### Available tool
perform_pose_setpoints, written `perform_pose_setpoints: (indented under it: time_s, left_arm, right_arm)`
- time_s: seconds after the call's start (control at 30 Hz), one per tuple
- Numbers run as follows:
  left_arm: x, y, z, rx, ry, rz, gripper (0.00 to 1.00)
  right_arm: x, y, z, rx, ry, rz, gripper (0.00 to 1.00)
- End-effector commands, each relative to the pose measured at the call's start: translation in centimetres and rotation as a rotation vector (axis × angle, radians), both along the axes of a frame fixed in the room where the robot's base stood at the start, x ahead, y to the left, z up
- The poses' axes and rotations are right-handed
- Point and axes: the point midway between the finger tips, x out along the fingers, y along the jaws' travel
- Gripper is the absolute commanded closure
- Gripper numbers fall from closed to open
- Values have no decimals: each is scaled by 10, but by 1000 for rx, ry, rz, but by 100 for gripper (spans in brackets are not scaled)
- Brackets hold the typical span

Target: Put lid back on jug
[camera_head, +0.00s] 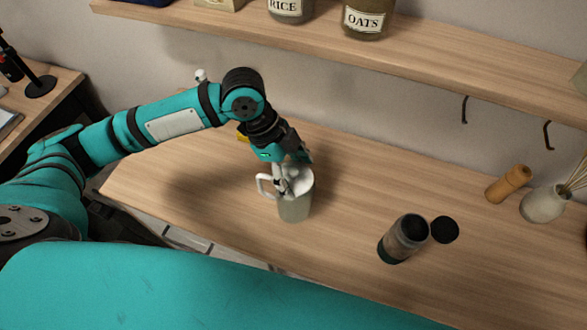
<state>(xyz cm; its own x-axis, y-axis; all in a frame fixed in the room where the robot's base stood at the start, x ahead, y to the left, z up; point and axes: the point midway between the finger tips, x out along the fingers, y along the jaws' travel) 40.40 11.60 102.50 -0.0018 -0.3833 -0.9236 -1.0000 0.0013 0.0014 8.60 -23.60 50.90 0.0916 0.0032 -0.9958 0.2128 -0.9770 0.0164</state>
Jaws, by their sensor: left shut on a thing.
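The jug (294,208), pale grey-green with a white handle on its left, stands upright on the wooden table. The white lid (300,180) is at the jug's mouth, partly hidden by my fingers. I cannot tell whether it is fully seated or slightly raised. My left gripper (282,178) reaches down from above and is shut on the lid at the jug's top. My right gripper is not in view.
A wooden mill (508,184) and a white vase (544,203) are farther right. A shelf (420,50) with labelled jars runs above. The table between jug and jar is clear.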

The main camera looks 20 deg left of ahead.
Motion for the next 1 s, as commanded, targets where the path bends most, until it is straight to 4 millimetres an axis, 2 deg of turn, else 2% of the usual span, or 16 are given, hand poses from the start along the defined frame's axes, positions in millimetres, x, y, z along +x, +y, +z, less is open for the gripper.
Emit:
perform_pose_setpoints:
  time_s: [0.27, 0.3, 0.5, 1.0]
  left_arm:
    - [0, 0, 0, 0, 0, 0, 52]
    - [0, 0, 0, 0, 0, -1, 23]
    - [0, 0, 0, 0, 0, -1, 0]
    - [0, 0, 4, 0, 0, 0, 0]
  right_arm:
    - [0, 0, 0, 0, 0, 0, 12]
    - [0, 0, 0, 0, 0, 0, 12]
    - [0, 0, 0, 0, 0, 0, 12]
    - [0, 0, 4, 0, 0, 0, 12]
